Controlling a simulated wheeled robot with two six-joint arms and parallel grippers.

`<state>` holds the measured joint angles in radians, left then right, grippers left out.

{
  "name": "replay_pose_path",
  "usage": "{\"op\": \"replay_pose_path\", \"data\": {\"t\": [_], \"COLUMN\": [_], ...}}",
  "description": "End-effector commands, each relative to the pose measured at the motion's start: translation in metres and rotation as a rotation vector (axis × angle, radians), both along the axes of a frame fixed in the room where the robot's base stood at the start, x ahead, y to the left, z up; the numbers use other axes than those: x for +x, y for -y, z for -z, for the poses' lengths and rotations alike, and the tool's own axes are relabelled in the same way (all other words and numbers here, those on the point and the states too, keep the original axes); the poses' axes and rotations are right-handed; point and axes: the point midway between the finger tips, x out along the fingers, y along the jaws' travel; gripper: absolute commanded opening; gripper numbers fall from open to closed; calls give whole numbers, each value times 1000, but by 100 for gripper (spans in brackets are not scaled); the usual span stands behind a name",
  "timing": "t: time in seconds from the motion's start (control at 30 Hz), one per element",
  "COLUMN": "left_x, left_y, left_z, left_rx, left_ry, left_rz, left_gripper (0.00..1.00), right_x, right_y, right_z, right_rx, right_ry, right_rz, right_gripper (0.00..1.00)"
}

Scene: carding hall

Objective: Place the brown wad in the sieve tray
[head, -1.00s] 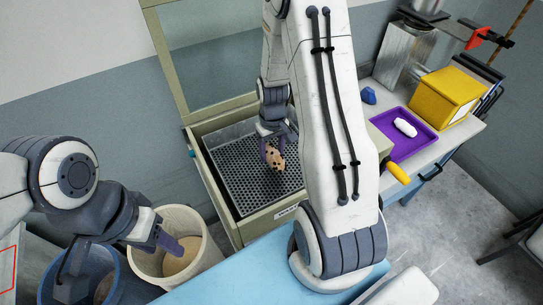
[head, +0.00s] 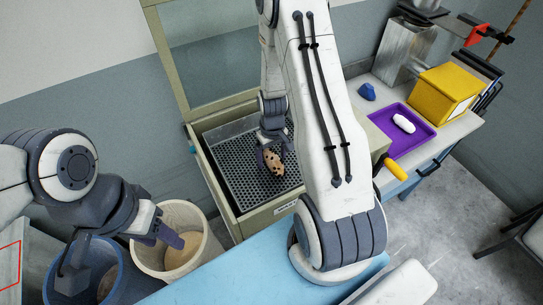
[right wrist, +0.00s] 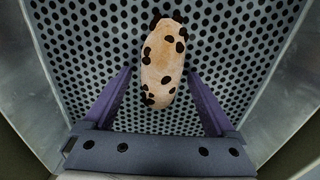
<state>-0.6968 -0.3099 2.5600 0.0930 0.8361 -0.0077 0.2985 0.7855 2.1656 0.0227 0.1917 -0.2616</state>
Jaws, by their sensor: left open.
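The brown wad (head: 273,163), light tan-brown with black spots, is in the sieve tray (head: 235,172), a perforated metal tray in a beige-framed box. In the right wrist view the wad (right wrist: 163,62) lies over the perforated floor (right wrist: 225,60), just beyond and between my right fingertips. My right gripper (right wrist: 158,85) is open, with a gap on both sides of the wad; in the head view it is just above the wad, partly hidden by my right arm. My left gripper (head: 125,262) is open and empty over the two buckets at the lower left.
A cream bucket (head: 204,222) and a blue bucket (head: 125,270) stand at the lower left; something brown lies in the blue one. A purple tray (head: 420,137) with a white piece, a yellow box (head: 443,95) and a blue lump (head: 367,92) are on the right-hand bench.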

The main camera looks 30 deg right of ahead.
Motion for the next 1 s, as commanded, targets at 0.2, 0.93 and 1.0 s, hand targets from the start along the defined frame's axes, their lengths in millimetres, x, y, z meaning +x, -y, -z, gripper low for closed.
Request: {"op": "replay_pose_path", "data": {"t": [0.2,0.93,1.0], "left_x": [0,0,0], "left_y": [0,0,0], "left_z": [-3,33,34], "left_rx": [0,0,0], "left_ry": [0,0,0], "left_rz": [0,-2,-3], "left_gripper": [50,50,50], "right_x": [0,1,1], "right_y": [0,1,1], "right_z": [-3,-112,-118], "right_rx": [0,-1,-1], "right_ry": [0,5,3], "right_rz": [0,0,0], "right_gripper": [91,91,91]}}
